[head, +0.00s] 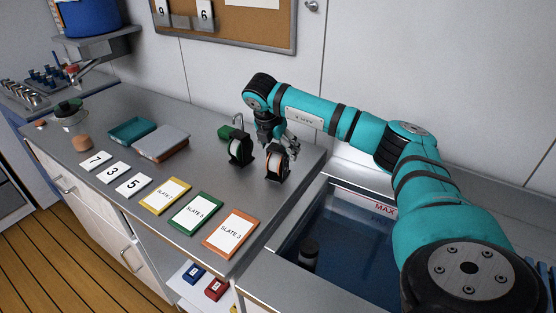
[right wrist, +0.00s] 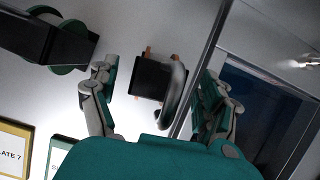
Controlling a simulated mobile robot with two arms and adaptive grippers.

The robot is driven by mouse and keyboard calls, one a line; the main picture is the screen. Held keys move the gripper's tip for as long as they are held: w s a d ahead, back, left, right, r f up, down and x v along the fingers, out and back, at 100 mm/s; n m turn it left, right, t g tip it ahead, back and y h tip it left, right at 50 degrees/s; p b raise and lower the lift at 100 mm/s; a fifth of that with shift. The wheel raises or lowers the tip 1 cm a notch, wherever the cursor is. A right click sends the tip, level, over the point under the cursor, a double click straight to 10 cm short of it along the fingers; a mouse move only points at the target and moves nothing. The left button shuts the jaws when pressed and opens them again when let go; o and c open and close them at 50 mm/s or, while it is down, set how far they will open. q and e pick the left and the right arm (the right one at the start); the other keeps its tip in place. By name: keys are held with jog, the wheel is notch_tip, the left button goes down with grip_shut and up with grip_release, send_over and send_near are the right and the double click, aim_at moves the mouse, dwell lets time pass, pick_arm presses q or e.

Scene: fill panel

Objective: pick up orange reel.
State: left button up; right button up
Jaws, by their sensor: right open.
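The orange reel (head: 284,164) stands upright in a black holder near the back right of the grey counter, close to the sink. In the right wrist view the reel's black holder (right wrist: 148,78), with small orange parts at its edges, lies between my spread fingers. My right gripper (head: 281,143) is over the reel, open; it also shows in the right wrist view (right wrist: 157,80), with one finger on each side and a gap to the holder. The fingertips partly cover the reel's top in the head view. My left gripper is out of view.
A green reel (head: 240,150) in a black holder stands just left; it also shows in the right wrist view (right wrist: 70,42). The sink (head: 340,240) with dark water is to the right. Yellow, green and orange slates (head: 231,234) lie in front. A wall rises behind.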

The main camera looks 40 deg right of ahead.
jog(key=shift+f, duration=0.3)
jog(key=shift+w, duration=0.1)
grip_shut()
